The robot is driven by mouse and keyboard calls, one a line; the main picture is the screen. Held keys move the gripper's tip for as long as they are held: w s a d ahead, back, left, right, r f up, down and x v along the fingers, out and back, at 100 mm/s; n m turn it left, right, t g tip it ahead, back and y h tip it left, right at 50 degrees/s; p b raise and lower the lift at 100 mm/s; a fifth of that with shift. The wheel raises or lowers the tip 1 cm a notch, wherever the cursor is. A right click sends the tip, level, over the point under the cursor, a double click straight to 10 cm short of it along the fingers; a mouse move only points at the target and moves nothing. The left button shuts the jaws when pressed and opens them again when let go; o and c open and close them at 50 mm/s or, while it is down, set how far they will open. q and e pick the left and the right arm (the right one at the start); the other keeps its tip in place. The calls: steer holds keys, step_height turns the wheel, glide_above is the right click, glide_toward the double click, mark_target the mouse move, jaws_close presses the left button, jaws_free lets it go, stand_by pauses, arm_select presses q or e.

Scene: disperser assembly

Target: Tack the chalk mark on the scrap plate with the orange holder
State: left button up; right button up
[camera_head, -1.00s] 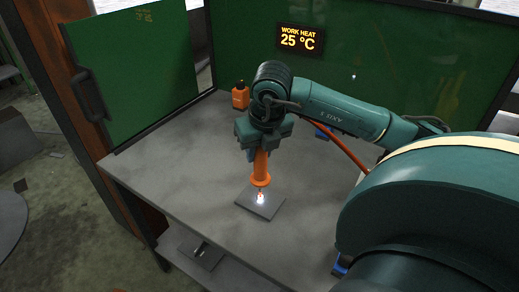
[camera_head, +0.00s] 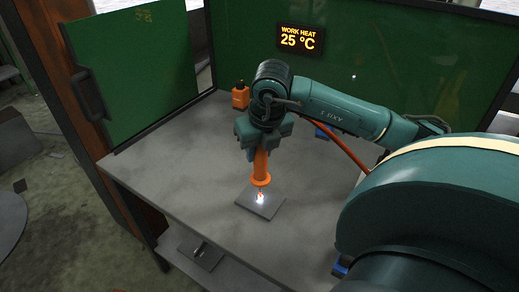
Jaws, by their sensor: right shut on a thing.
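The orange holder (camera_head: 261,166) is upright in my right gripper (camera_head: 260,147), which is shut on it and points down. The holder's lower tip is over the grey scrap plate (camera_head: 270,210), with a bright white and reddish glow (camera_head: 260,199) between tip and plate. The glow hides the spot under it, so I cannot make out the chalk mark or whether the tip touches. The plate lies flat on the grey table (camera_head: 190,165). My left gripper is not in view.
A small orange block-like device (camera_head: 240,96) stands at the back. A display (camera_head: 300,39) on the green screen (camera_head: 400,60) reads "WORK HEAT 25 °C". An orange cable (camera_head: 345,152) runs behind my right gripper. The table's left part is clear. A lower shelf holds a dark plate (camera_head: 200,252).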

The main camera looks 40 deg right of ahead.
stand_by(0.7)
step_height(320, 180, up, 4)
steer(key=p, duration=0.3)
steer(key=shift+r, duration=0.1)
steer(key=shift+r+p, duration=0.3)
steer(key=shift+r, duration=0.1)
step_height(320, 180, up, 4)
steer(key=p, duration=0.2)
steer(key=shift+p, duration=0.35)
steer(key=shift+r, duration=0.1)
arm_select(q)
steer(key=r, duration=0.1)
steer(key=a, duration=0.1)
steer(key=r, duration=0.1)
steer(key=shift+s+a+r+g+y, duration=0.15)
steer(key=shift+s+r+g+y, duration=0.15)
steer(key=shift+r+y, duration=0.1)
